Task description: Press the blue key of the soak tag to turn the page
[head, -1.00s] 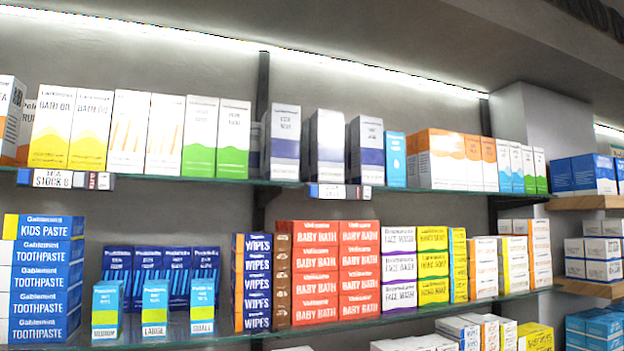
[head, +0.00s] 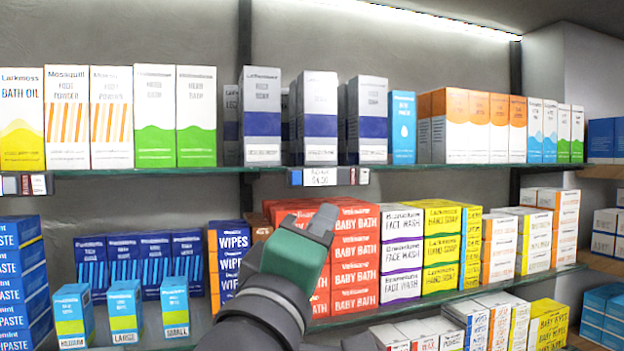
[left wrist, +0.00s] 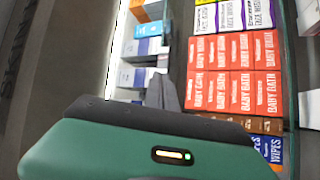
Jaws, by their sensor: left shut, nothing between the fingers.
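The soak tag (head: 321,177) is a small pale price label on the edge of the upper glass shelf, below the white and blue soak boxes (head: 318,125). A small blue key (head: 296,178) shows at its left end and a dark reddish one at its right. My left gripper (head: 324,220) is shut and empty, below the tag and apart from it, in front of the baby bath boxes. In the left wrist view its dark fingers (left wrist: 160,92) point toward the shelf edge, and the tag is hard to make out. My right gripper is not in view.
Red baby bath boxes (head: 357,258) stand on the lower shelf behind my gripper, with wipes boxes (head: 230,250) to the left and face wash (head: 401,252) to the right. Another tag (head: 25,184) hangs at the far left of the upper shelf.

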